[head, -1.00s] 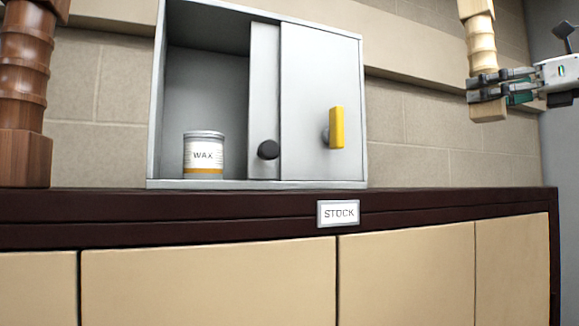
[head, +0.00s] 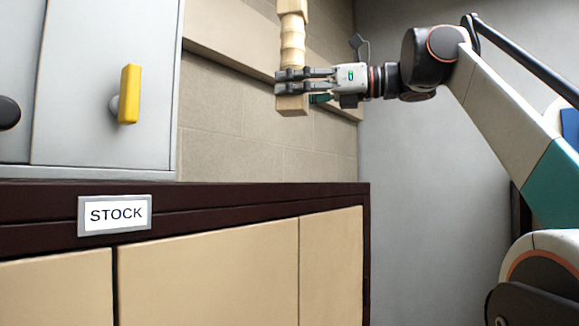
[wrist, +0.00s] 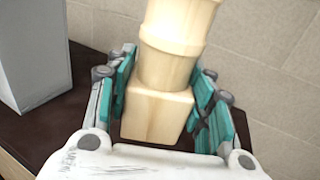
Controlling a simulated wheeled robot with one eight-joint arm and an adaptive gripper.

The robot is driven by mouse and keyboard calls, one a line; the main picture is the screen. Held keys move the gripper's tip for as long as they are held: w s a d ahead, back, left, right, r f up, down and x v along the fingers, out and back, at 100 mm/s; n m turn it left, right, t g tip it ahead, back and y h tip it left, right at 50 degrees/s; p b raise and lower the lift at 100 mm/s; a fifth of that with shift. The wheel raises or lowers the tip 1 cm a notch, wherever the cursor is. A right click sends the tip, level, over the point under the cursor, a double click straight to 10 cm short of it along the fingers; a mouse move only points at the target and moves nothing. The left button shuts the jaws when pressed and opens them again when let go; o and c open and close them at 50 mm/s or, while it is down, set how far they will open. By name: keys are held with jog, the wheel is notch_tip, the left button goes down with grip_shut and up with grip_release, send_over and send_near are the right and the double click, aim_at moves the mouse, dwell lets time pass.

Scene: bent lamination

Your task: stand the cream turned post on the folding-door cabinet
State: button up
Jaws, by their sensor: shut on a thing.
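The cream turned post (head: 292,42) is upright in my gripper (head: 303,88), which is shut on it near its square lower block. In the head view the post is raised above the cabinet top, near its right end, and its upper end is cut off by the picture edge. The wrist view shows the post (wrist: 168,68) between the teal fingers of my gripper (wrist: 168,95). The folding-door cabinet (head: 232,262) has a dark top and tan doors, with a STOCK label (head: 114,214) on its front edge.
A grey metal case (head: 80,75) with a yellow handle (head: 129,94) stands on the cabinet at the left; its side also shows in the wrist view (wrist: 32,55). A brick wall (head: 235,120) is behind. The cabinet top right of the case looks clear.

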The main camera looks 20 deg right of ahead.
notch_tip(320, 180, down, 14)
jog(key=shift+r, duration=0.1)
dwell(0.5)
jog(key=shift+s, duration=0.1)
jog(key=o, duration=1.4)
jog(key=shift+d, duration=0.15)
jog(key=b+v, duration=0.2)
jog(key=v, duration=1)
